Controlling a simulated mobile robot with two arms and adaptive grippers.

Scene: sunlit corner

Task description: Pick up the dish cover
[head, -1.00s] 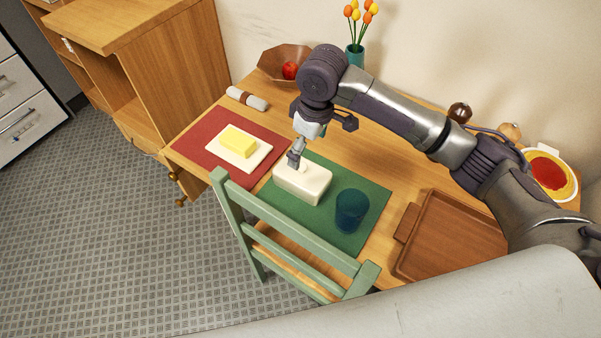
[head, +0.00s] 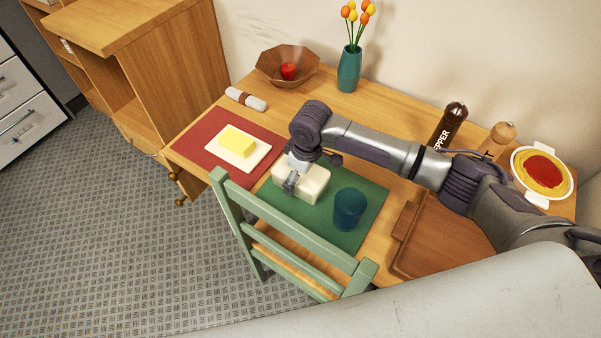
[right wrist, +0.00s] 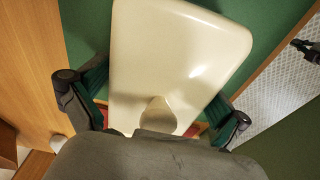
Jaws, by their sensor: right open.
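The dish cover (head: 313,184) is a cream-white rounded box upright on the green placemat (head: 338,232). In the right wrist view the cover (right wrist: 170,55) fills the middle, with its small knob (right wrist: 158,113) close to my gripper. My right gripper (head: 290,182) is low at the cover's left part and hides some of it. In the right wrist view my right gripper (right wrist: 152,108) is open, with one finger on each side of the cover around the knob. I cannot tell whether the fingers touch it. A stick of butter (head: 238,141) lies on a white dish (head: 252,159).
A blue glass (head: 349,209) stands just right of the cover. The green chair (head: 300,247) is at the table's near edge. A wooden tray (head: 440,245) lies to the right. A pepper mill (head: 449,126) and a pasta dish (head: 541,174) are behind my right arm.

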